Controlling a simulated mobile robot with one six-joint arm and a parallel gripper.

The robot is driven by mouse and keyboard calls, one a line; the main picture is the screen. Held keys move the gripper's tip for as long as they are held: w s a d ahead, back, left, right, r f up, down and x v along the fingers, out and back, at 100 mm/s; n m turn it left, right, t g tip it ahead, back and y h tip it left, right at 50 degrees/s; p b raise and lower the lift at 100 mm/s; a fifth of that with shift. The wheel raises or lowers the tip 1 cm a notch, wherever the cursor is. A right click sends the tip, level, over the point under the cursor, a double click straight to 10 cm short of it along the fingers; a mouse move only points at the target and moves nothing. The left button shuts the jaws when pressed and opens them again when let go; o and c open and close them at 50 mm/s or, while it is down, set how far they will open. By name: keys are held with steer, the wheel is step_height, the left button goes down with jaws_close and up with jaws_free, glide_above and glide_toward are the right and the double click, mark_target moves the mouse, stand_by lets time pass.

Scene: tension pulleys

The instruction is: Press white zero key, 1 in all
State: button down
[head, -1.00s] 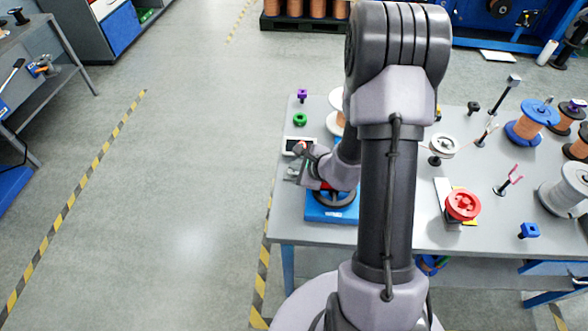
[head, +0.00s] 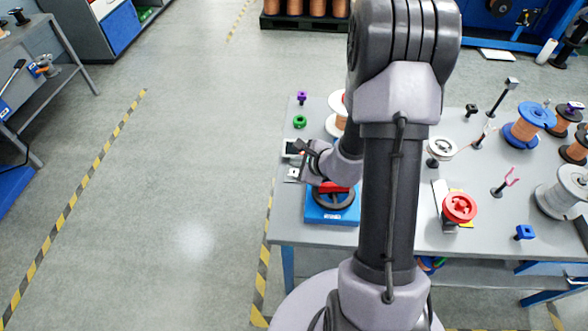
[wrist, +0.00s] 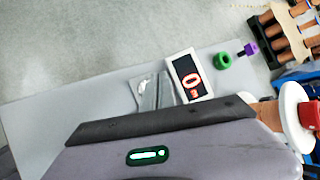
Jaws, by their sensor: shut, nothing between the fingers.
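A small white key (head: 293,174) with a dark mark sits on a grey plate near the table's left edge in the head view. Just beyond it stands a white-framed display (head: 291,147); in the wrist view this display (wrist: 189,76) shows a red 0 and a smaller red digit. My gripper (wrist: 154,91) is shut and empty, its grey fingers beside the display in the wrist view.
A blue base (head: 332,213) with a black wheel stands close in front. A green ring (head: 300,121) and a purple part (head: 302,97) lie beyond the display. A red spool (head: 459,208) and several other spools fill the right side.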

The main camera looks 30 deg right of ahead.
mark_target(296, 174)
steer(key=shift+r+p, duration=0.8)
steer(key=shift+r, duration=0.75)
